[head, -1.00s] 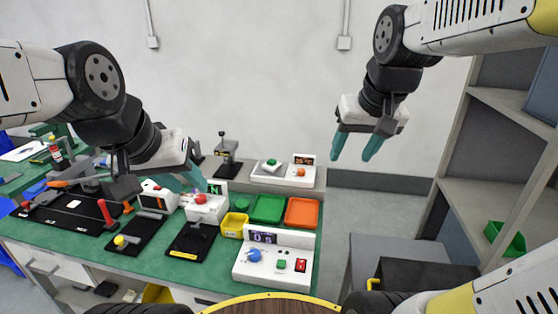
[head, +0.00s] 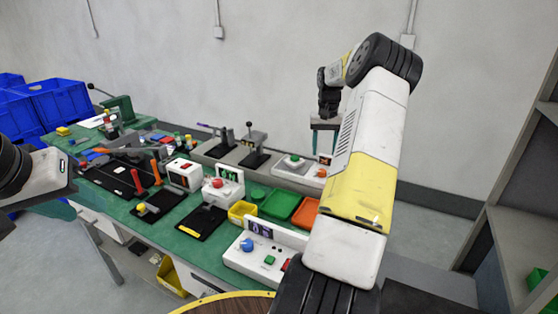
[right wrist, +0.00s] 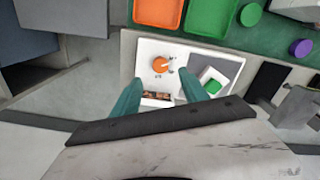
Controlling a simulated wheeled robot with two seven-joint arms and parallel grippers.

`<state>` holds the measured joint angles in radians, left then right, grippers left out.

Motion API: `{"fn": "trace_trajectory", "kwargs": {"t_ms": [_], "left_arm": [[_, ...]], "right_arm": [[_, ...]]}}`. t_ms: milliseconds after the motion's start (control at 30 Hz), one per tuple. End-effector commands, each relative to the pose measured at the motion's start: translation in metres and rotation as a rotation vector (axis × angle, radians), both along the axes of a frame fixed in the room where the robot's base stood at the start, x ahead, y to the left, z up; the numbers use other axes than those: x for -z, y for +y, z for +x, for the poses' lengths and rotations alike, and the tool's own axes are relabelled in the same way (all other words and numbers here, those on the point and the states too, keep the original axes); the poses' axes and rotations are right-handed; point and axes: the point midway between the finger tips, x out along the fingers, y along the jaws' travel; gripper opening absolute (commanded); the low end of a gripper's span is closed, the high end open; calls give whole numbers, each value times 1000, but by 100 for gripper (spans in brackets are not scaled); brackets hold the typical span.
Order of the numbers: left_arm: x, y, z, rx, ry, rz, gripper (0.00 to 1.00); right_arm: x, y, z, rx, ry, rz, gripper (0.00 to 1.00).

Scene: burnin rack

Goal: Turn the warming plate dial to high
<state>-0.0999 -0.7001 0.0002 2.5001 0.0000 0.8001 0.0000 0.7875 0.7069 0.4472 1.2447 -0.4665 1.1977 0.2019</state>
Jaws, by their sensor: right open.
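The warming plate is a white unit (head: 310,173) on a grey raised shelf at the back of the bench. Its orange dial (right wrist: 161,65) shows in the right wrist view, with a small dark display (right wrist: 157,95) beside it. A green-and-white block (right wrist: 212,80) sits on its grey plate (right wrist: 224,66). My right gripper (head: 323,140) is open and empty above the unit. In the right wrist view its fingertips (right wrist: 160,88) lie on either side of the dial's line, apart from the dial. My left gripper (head: 62,207) is at the left edge, partly cut off; its jaw opening is unclear.
A white console with a blue knob (head: 248,245) stands at the front right. Levers and black fixtures fill the left. My right arm hides part of the bench's right end.

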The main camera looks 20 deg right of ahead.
Motion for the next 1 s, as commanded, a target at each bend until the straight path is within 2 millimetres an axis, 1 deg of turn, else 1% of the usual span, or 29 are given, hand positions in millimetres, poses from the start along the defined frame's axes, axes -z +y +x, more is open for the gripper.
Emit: {"fn": "trace_trajectory", "kwargs": {"t_ms": [33, 100, 167, 400, 600, 733, 967, 1000], "left_arm": [[0, 0, 0, 0, 0, 0, 36], [0, 0, 0, 0, 0, 0, 36], [0, 0, 0, 0, 0, 0, 36], [0, 0, 0, 0, 0, 0, 36], [0, 0, 0, 0, 0, 0, 36], [0, 0, 0, 0, 0, 0, 36], [0, 0, 0, 0, 0, 0, 36], [0, 0, 0, 0, 0, 0, 36]], "right_arm": [[6, -6, -1, 12, 4, 5, 52], [11, -9, -1, 17, 6, 7, 52], [17, -10, -1, 18, 7, 8, 52], [55, -9, -2, 16, 9, 8, 52], [79, -9, -1, 16, 6, 7, 52], [85, -9, -1, 17, 6, 6, 52], [86, -9, -1, 16, 5, 6, 52], [86, -9, -1, 16, 5, 6, 48]]}}
